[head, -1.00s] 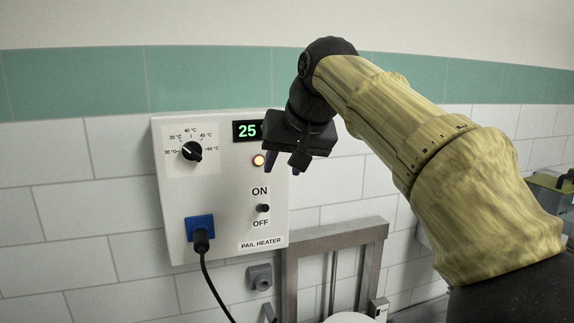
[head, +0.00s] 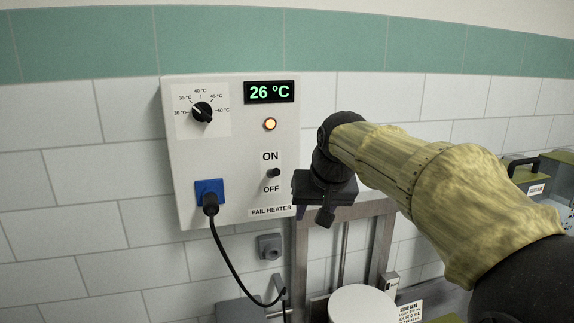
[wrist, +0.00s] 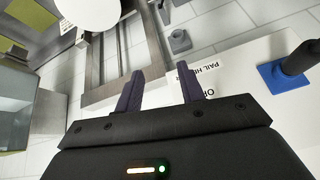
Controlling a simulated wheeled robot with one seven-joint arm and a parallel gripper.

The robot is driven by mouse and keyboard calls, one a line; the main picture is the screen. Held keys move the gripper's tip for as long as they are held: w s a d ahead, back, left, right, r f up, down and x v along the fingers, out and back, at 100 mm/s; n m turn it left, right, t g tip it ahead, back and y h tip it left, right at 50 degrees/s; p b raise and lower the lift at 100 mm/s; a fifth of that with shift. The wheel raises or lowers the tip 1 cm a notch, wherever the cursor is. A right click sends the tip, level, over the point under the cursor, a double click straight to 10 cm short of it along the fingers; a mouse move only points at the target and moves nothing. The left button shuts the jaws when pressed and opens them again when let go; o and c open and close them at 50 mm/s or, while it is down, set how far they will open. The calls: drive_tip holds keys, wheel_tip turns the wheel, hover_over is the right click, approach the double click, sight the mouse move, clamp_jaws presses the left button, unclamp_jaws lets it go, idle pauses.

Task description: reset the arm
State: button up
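My gripper (head: 325,218) hangs in front of the lower right edge of the white pail heater box (head: 236,185) in the head view. In the wrist view, the two dark fingers of my gripper (wrist: 162,80) stand apart with nothing between them. The heater's display (head: 269,92) reads 26 °C and its amber lamp (head: 270,124) is lit. Its black dial (head: 202,112) and the toggle (head: 273,173) between ON and OFF are in plain view. I cannot tell which way the toggle is tipped.
A blue socket with a black plug (head: 210,200) and hanging cable is on the box. Below my gripper are a metal frame (head: 302,262) and a round white lid (head: 361,303). A yellow-green container (head: 520,168) stands at right. The tiled wall left of the heater is clear.

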drive_tip(key=s+d+f+g+h+b, duration=0.1)
drive_tip(key=s+d+f+b, duration=0.15)
drive_tip(key=f, duration=0.85)
drive_tip(key=s+d+f+g+b, duration=0.1)
drive_tip(key=s+d+f+b, duration=0.2)
drive_tip(key=f, duration=0.8)
drive_tip(key=s+d+f+m+g+b, duration=0.1)
drive_tip(key=s+d+f, duration=0.3)
drive_tip(key=s+f, duration=0.8)
wheel_tip(320, 180, down, 2)
drive_tip(key=shift+s+d+f+h+b, duration=0.15)
drive_tip(key=shift+s+h+b, duration=0.2)
drive_tip(key=shift+h+b, duration=0.1)
